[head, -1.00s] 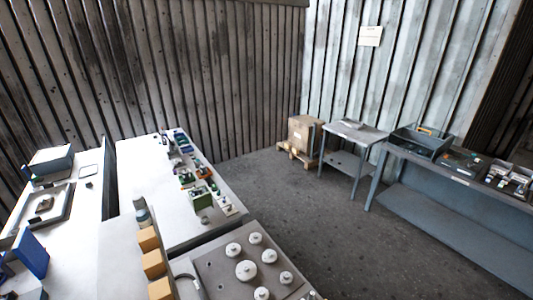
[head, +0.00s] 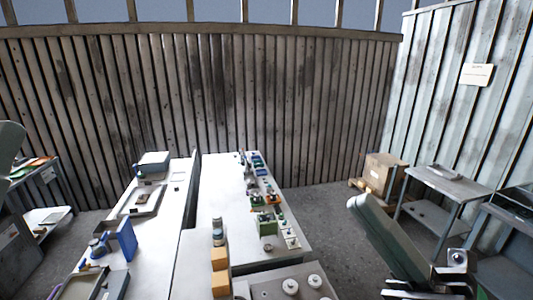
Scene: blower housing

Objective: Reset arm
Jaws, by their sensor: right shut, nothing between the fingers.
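My right arm is in the lower right of the head view. It has a long grey-green link and a dark wrist joint. My right gripper (head: 392,293) is at the bottom edge, partly cut off, shut and empty, over the floor to the right of the benches. A rounded grey-green piece of my left arm shows at the left edge. My left gripper is out of view.
Two white-topped benches (head: 222,198) run away from me, holding a blue panel (head: 127,238), yellow blocks (head: 220,258) and small parts. White knobs (head: 290,287) stand at the bottom.

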